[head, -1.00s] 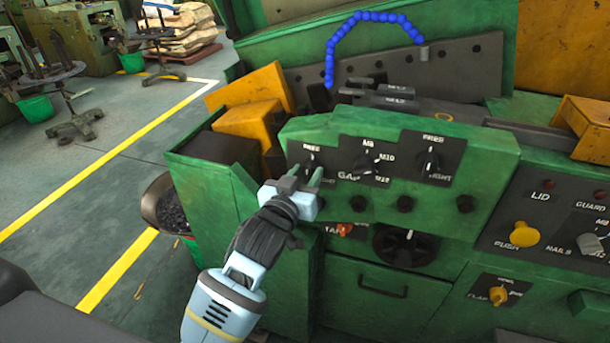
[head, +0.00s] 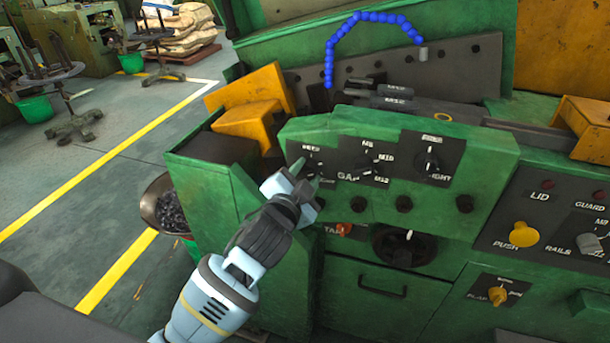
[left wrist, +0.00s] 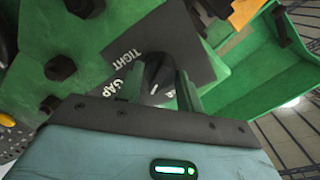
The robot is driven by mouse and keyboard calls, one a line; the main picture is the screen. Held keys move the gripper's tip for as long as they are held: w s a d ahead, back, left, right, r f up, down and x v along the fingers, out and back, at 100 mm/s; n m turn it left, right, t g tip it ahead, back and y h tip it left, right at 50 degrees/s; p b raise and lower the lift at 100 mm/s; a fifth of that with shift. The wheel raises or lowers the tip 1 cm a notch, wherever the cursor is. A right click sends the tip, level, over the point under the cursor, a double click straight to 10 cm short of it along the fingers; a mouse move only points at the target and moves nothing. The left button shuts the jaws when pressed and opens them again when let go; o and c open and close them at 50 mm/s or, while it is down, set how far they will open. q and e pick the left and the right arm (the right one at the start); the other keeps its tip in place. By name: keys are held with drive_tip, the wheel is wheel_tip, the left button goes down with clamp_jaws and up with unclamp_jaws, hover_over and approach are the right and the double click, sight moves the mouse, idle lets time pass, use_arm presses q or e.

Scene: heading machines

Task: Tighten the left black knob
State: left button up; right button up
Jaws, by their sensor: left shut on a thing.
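The left black knob (head: 315,164) sits on a black label plate at the left end of the green panel. In the left wrist view the knob (left wrist: 156,74) shows between the green fingers, with "TIGHT" and "GAP" lettering beside it. My left gripper (head: 304,175) is at this knob, shut on it, and its fingers partly hide it in the head view. The gripper also shows in the left wrist view (left wrist: 159,88). My right gripper is not in view.
A middle knob (head: 367,166) and a right knob (head: 430,162) are on the same green panel (head: 480,155). Black bolts (head: 404,204) line its lower part. A yellow knob (head: 523,235) is at right.

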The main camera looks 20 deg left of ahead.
use_arm(q)
drive_tip(key=m, duration=0.6)
drive_tip(key=shift+y, duration=0.3)
drive_tip(key=m, duration=0.5)
drive_tip(key=shift+d+y, duration=0.1)
drive_tip(key=shift+y, duration=0.2)
drive_tip(key=o, duration=1)
drive_tip(key=s, duration=0.8)
drive_tip(key=shift+r, duration=0.2)
